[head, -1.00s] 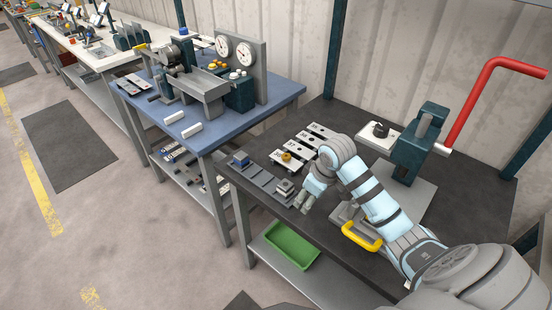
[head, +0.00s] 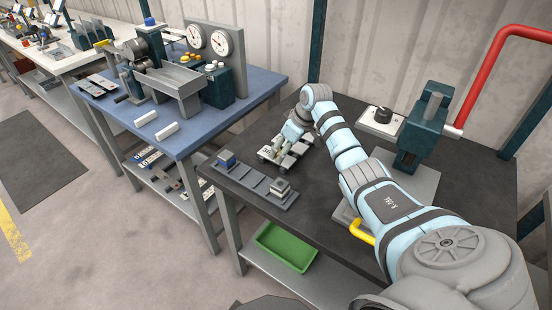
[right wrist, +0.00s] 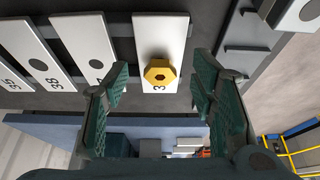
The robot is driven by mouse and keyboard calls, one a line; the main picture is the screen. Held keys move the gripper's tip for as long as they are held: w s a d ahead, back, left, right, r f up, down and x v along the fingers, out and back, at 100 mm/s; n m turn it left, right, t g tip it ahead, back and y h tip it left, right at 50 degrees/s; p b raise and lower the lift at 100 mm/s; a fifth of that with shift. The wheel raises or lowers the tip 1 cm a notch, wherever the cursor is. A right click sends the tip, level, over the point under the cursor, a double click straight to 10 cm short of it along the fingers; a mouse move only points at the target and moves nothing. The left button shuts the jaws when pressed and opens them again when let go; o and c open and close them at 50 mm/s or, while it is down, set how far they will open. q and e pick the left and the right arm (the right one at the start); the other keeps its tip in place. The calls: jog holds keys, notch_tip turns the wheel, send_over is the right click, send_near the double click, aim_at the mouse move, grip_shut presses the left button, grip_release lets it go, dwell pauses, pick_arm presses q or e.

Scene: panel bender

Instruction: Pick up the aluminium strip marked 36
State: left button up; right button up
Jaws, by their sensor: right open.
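In the right wrist view, several pale aluminium strips lie side by side on a dark rack. One (right wrist: 162,37) carries a yellow hexagonal nut-like piece (right wrist: 159,73) and shows a 3; its second digit is hidden. To its left lie a strip whose label is partly covered by my finger, showing a 7 (right wrist: 85,45), a strip marked 38 (right wrist: 35,48) and one marked 35 (right wrist: 10,75). My right gripper (right wrist: 161,82) is open, its fingers on either side of the strip with the yellow piece. In the head view my right gripper (head: 290,138) hangs over the strips, partly covering them. My left gripper is out of view.
A green tray (head: 287,246) sits on the lower shelf.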

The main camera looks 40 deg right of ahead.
jog(key=x, duration=0.2)
jog(key=shift+f, duration=0.25)
jog(key=shift+r, duration=0.1)
jog(key=shift+f, duration=0.25)
jog(key=c, duration=1)
